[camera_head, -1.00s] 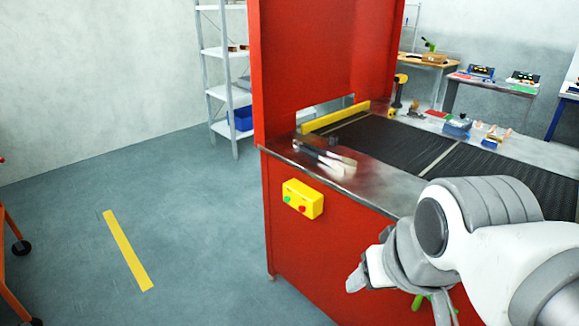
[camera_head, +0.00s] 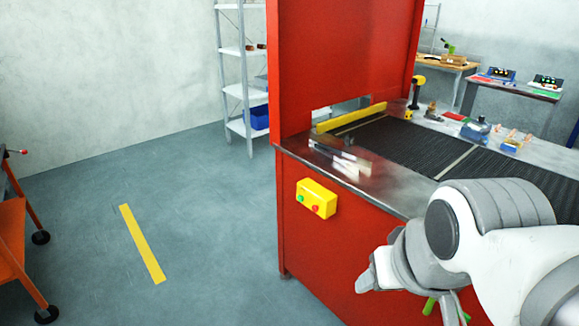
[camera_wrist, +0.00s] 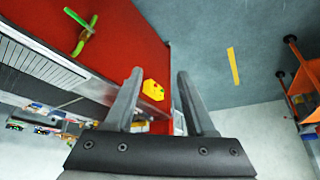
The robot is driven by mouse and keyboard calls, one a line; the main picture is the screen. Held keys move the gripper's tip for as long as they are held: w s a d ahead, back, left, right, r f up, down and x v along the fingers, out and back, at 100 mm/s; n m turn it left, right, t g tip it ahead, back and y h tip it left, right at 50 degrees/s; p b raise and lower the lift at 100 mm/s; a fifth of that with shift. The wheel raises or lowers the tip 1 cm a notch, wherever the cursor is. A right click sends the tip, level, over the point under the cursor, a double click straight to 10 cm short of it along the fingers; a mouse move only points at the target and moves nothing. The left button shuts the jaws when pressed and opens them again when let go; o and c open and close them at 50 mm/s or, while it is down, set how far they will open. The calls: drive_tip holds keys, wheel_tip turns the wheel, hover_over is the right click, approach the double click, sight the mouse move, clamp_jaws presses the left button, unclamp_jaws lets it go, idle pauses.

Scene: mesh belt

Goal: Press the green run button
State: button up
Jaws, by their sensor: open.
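The green run button (camera_head: 301,198) is on the left of the front face of a yellow control box (camera_head: 322,190), with a red button (camera_head: 315,208) to its right. The box is fixed to the red front panel of the belt machine. In the wrist view the yellow box (camera_wrist: 153,90) shows beyond and between the two fingers; its buttons are too small to tell clearly there. My gripper (camera_wrist: 158,75) is open with nothing between its fingers, apart from the box. In the head view my arm is at the lower right, its wrist to the right of the box.
A green handle (camera_wrist: 82,35) sticks out from the red panel. The dark mesh belt (camera_head: 410,145) has several tools and parts beside it. An orange cart (camera_head: 15,240) stands at the far left. The floor around the yellow stripe (camera_head: 141,243) is clear.

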clamp_jaws()
idle(1.4)
